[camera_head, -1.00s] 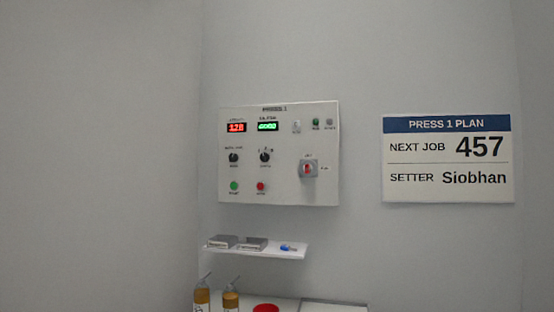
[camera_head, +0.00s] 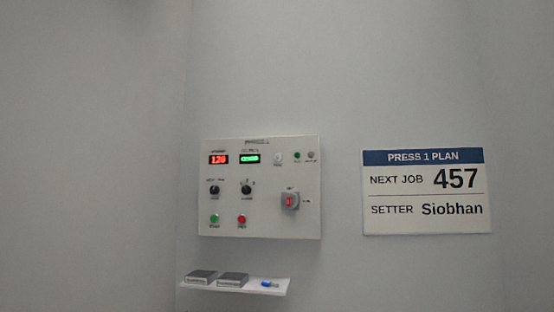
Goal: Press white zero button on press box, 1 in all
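The press box (camera_head: 260,215) is a pale panel on the wall, labelled PRESS 1. A small white button (camera_head: 278,157), likely the zero button, sits in its top row, right of the green display (camera_head: 250,159). Its label is too small to read. A red display (camera_head: 219,159) stands at the top left. Two black knobs, a green button (camera_head: 214,219), a red button (camera_head: 242,219) and a red-and-grey rotary switch (camera_head: 290,201) are lower on the panel. Neither of my grippers shows in the head view.
A white shelf (camera_head: 276,292) below the box holds two grey blocks (camera_head: 201,277) and a small blue item (camera_head: 269,284). A sign (camera_head: 426,192) on the wall at the right reads PRESS 1 PLAN, NEXT JOB 457, SETTER Siobhan. The space in front of the panel looks clear.

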